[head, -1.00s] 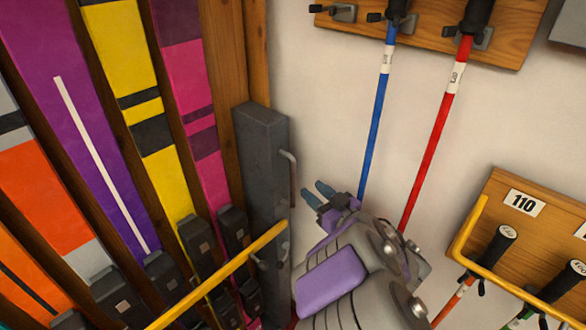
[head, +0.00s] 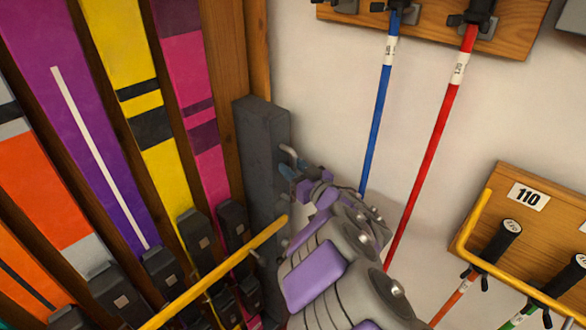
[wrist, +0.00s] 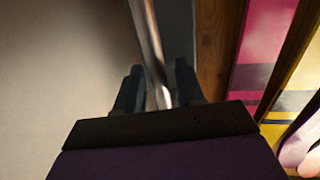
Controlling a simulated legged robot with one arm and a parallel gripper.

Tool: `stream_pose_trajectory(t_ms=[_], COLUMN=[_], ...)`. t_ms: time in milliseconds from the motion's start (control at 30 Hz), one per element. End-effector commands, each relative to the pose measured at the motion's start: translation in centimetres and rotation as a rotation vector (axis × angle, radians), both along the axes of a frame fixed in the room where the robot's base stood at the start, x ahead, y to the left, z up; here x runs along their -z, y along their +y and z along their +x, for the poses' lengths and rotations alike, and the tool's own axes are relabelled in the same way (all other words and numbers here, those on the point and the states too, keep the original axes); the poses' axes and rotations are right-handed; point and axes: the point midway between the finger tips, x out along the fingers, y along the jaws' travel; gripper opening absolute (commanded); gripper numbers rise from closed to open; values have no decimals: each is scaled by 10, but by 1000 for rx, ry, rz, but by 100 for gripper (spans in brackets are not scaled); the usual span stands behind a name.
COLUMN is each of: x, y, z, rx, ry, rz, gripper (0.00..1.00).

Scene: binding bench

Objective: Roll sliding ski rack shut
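The sliding ski rack's dark grey end post (head: 262,150) stands at the right side of the rack. A metal bar handle (head: 289,152) is fixed to its right face. My gripper (head: 288,172) is at the handle and hides its lower part. In the wrist view, the handle (wrist: 150,45) runs between the two fingers of my gripper (wrist: 158,82). The fingers are apart, with a gap beside the bar on each side. I cannot tell whether either finger touches it.
Purple (head: 75,120), yellow (head: 145,100) and pink (head: 195,90) skis stand in the rack. A yellow rail (head: 215,280) crosses in front. Blue (head: 379,120) and red (head: 430,160) poles hang on the wall at right. A second yellow rail (head: 520,285) juts out at lower right.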

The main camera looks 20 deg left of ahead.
Motion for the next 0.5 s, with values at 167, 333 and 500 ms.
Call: stream_pose_trajectory(t_ms=[167, 333, 500], x=[0, 0, 0], y=[0, 0, 0], z=[0, 0, 0], rx=[0, 0, 0], ry=[0, 0, 0], rz=[0, 0, 0], gripper=[32, 16, 0])
